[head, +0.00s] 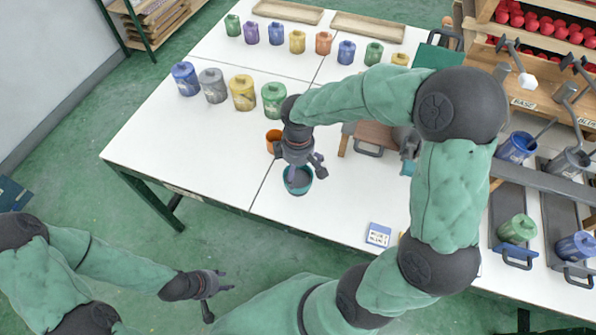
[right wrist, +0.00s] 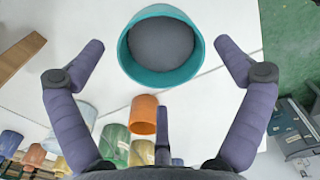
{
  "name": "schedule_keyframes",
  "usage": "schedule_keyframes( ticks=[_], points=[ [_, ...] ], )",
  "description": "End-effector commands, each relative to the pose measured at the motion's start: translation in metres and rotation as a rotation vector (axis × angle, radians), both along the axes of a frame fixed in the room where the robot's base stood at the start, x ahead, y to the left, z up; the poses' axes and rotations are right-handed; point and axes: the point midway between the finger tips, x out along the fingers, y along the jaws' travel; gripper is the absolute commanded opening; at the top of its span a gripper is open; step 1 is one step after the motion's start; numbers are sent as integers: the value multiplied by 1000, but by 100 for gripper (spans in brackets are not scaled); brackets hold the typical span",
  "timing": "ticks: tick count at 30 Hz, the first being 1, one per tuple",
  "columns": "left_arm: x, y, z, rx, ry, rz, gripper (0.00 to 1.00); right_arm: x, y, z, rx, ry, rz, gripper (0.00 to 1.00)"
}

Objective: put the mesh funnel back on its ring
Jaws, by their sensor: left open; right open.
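A round teal vessel with a grey inside (head: 298,187) stands on the white table near its front edge. It also shows in the right wrist view (right wrist: 128,58), between and beyond the open fingers; I cannot tell whether it is the mesh funnel. My right gripper (head: 303,170) is open, above this vessel and partly hiding it in the head view. An orange cup-like piece (head: 273,137) stands just behind it and also shows in the right wrist view (right wrist: 143,113). No ring can be told for certain. My left gripper (head: 212,292) is open and empty, off the table's front edge.
A row of paint pots (head: 243,93) stands at the back left, with smaller pots behind. A wooden block with a handle (head: 373,135) is right of the gripper. A small card (head: 378,235) lies near the front. The table's left front is clear.

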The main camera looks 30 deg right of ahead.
Motion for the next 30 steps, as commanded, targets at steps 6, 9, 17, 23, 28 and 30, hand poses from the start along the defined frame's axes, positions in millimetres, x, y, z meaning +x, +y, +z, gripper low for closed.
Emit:
schedule_keyframes(
  ticks=[6,9,17,23,28,30],
  points=[
    [0,0,24,0,0,0,45,1,0,50,0,-3,0,100],
    [0,0,29,0,0,0,45,0,0,64,1,-2,0,100],
    [0,0,35,0,0,0,45,0,0,82,0,0,0,100],
    [0,0,35,0,0,0,45,0,0,83,0,0,0,100],
    [0,0,35,0,0,0,45,0,0,82,1,1,0,100],
    [0,0,35,0,0,0,45,0,0,82,1,1,0,100]
  ],
)
